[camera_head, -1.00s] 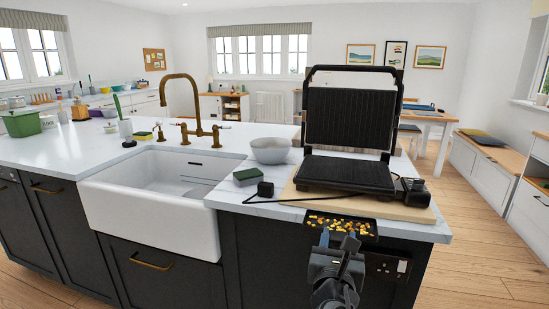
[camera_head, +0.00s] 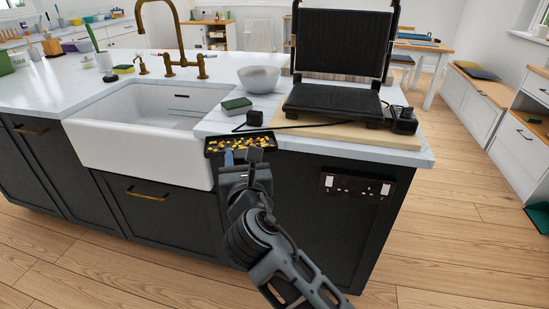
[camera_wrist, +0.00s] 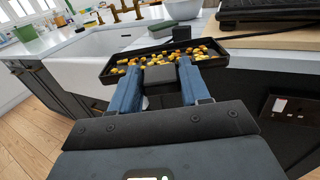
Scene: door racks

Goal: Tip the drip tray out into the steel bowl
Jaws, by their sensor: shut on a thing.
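The drip tray (camera_head: 212,149) is black and shallow, with many small yellow and orange bits in it. My gripper (camera_head: 240,157) is shut on the tray's near side and holds it roughly level in front of the counter's front edge. In the wrist view the tray (camera_wrist: 108,78) lies just beyond the blue fingers of my gripper (camera_wrist: 158,78). The steel bowl (camera_head: 259,78) stands upright on the counter behind the tray, left of the grill. What is inside the bowl is hidden.
A green-topped sponge (camera_head: 237,104) and a black plug with a cable (camera_head: 254,119) lie between tray and bowl. The open grill (camera_head: 335,99) stands on a wooden board (camera_head: 330,133) at right. The white sink (camera_head: 140,150) is at left.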

